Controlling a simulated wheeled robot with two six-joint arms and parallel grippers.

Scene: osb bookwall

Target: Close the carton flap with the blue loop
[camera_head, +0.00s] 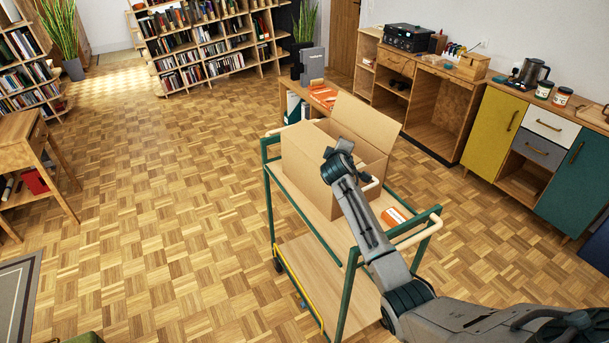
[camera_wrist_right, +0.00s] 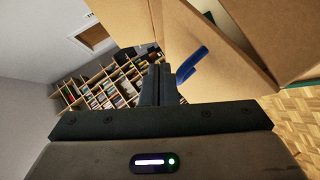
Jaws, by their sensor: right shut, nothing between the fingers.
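The open cardboard carton (camera_head: 303,170) stands on a trolley in the head view. One large flap (camera_head: 368,122) stands up and leans outward at its far right side. My right gripper (camera_head: 343,147) is over the carton and covers part of its opening. In the right wrist view its fingers (camera_wrist_right: 158,84) are shut and empty. The blue loop (camera_wrist_right: 192,65) sticks out from a cardboard panel (camera_wrist_right: 188,35), just right of the fingertips. I cannot tell whether the fingers touch it. The loop does not show in the head view. My left gripper is out of view.
The green-framed trolley (camera_head: 268,205) has wooden shelves and a pale handle (camera_head: 415,236). An orange-and-white item (camera_head: 395,216) lies beside the carton. A desk and cabinets (camera_head: 500,125) line the right wall. The parquet floor (camera_head: 150,220) to the left is largely clear.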

